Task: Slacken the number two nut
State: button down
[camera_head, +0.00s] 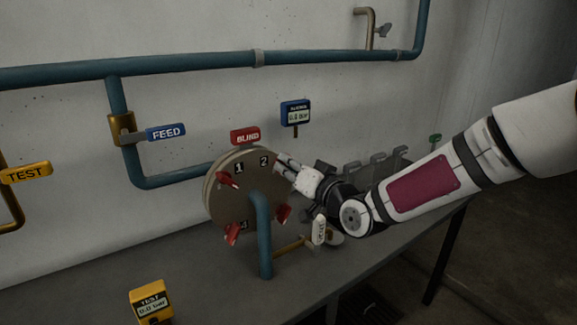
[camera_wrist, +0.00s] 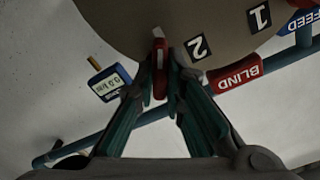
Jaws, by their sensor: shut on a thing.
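A round tan flange (camera_head: 214,200) stands upright on the bench, with number plates and red nuts around its face. The plate marked 2 (camera_head: 264,161) is at its upper right; it also shows in the wrist view (camera_wrist: 197,47). My gripper (camera_head: 281,164) reaches in from the right at that spot. In the wrist view my gripper (camera_wrist: 165,72) has its fingers closed on the red number two nut (camera_wrist: 158,70), beside the 2 plate. In the head view the fingers hide this nut. Other red nuts show near plate 1 (camera_head: 228,180), at lower left (camera_head: 232,234) and lower right (camera_head: 283,212).
A red BLIND tag (camera_head: 245,136) sits atop the flange. A blue gauge (camera_head: 295,113) reading 0.0 bar stands behind. A teal pipe (camera_head: 262,235) rises before the flange.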

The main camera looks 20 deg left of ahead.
jog(key=n+b, duration=0.3)
jog(key=n, duration=0.1)
jog(key=shift+b, duration=0.3)
jog(key=n+b, duration=0.6)
jog(key=b, duration=0.1)
jog(key=n+b, duration=0.6)
jog(key=b, duration=0.2)
jog(key=shift+s+a, duration=0.15)
jog(key=shift+s, duration=0.05)
jog(key=shift+n, duration=0.3)
jog(key=c, duration=1.7)
grip_release()
jog(key=shift+o, duration=0.2)
